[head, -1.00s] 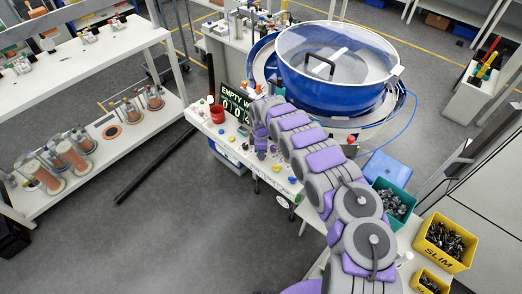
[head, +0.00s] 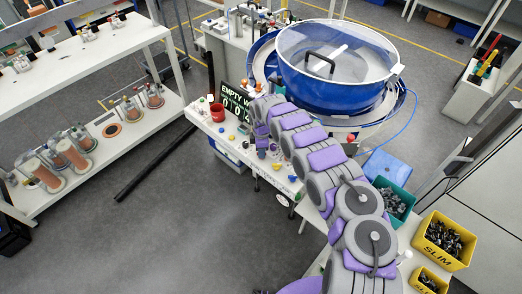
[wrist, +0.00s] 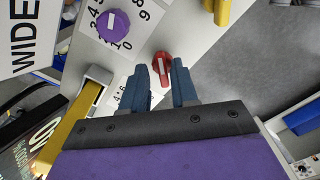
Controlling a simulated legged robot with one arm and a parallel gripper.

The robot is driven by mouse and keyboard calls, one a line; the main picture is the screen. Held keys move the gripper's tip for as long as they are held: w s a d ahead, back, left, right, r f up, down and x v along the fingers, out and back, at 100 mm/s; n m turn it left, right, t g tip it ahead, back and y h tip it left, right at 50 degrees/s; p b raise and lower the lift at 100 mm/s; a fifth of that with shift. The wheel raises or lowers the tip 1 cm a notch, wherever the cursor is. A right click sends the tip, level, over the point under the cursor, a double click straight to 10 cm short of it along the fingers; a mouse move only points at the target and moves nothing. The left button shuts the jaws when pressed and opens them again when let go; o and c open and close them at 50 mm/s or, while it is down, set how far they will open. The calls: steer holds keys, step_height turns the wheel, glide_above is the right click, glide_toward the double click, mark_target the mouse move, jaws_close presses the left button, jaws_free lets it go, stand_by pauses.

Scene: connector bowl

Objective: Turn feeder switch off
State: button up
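A red rotary switch (wrist: 162,66) with a pale mark on its handle sits on the white panel in the wrist view. No label naming it as the feeder switch is readable. My gripper (wrist: 160,70) is open, with a blue-grey finger on each side of the red switch and a visible gap to each. I cannot tell how deep the fingers reach around it. In the head view my gripper is over the white control table (head: 278,178), and the switch cannot be made out there. The blue feeder bowl (head: 330,92) with a clear lid stands behind.
A purple dial (wrist: 113,25) with numbers, a yellow lever (wrist: 80,122) and another yellow part (wrist: 218,10) are close to my gripper. Part bins (head: 444,262) stand at right.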

steer(key=shift+o, duration=0.5)
steer(key=shift+s, duration=0.1)
step_height(320, 180, up, 17)
steer(key=shift+p, duration=0.3)
steer(key=shift+r, duration=0.1)
